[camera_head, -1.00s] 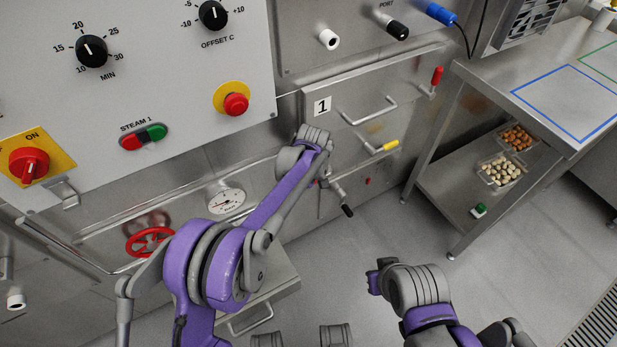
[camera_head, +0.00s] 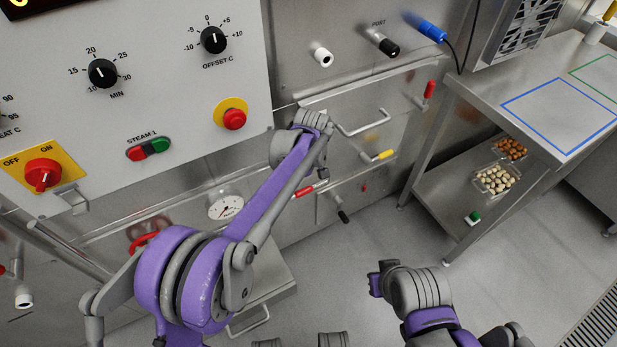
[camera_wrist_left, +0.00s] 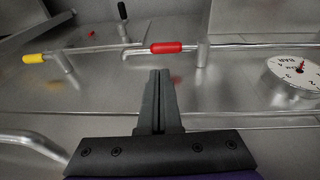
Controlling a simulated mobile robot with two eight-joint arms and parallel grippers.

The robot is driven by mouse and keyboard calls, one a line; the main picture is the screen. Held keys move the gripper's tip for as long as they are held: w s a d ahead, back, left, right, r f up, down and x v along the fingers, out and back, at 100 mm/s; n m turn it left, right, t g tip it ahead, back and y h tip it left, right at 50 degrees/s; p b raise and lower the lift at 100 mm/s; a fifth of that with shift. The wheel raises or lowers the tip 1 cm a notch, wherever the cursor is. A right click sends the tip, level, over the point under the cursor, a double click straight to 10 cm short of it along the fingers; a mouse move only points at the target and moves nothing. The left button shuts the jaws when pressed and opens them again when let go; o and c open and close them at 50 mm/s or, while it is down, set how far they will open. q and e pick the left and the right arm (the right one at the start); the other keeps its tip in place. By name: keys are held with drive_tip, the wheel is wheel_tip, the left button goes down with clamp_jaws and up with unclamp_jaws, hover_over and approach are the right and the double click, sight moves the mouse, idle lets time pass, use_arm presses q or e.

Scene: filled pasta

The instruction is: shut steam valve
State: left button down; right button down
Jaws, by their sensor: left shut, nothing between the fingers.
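A lever with a red grip (camera_wrist_left: 180,47) lies level across the steel front in the left wrist view. The same red grip (camera_head: 304,191) shows beside my left forearm in the head view. My left gripper (camera_wrist_left: 160,75) is shut and empty, its fingertips just short of the red grip in the picture; I see no contact. In the head view my left wrist hides its fingers. A red handwheel (camera_head: 146,240) is partly behind my left arm. No label tells which of these is the steam valve. My right arm hangs at the lower right, its fingers out of sight.
Near the red grip are a yellow-grip lever (camera_wrist_left: 34,58), a black-grip lever (camera_wrist_left: 122,10) and a round pressure gauge (camera_wrist_left: 297,75). A bar handle (camera_head: 365,125) projects from the front. A steel table (camera_head: 530,90) stands right; the floor between is clear.

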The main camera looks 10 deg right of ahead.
use_arm(q)
drive_tip(key=v, duration=0.3)
drive_tip(key=shift+d+r, duration=0.1)
drive_tip(key=shift+d, duration=0.05)
idle(0.4)
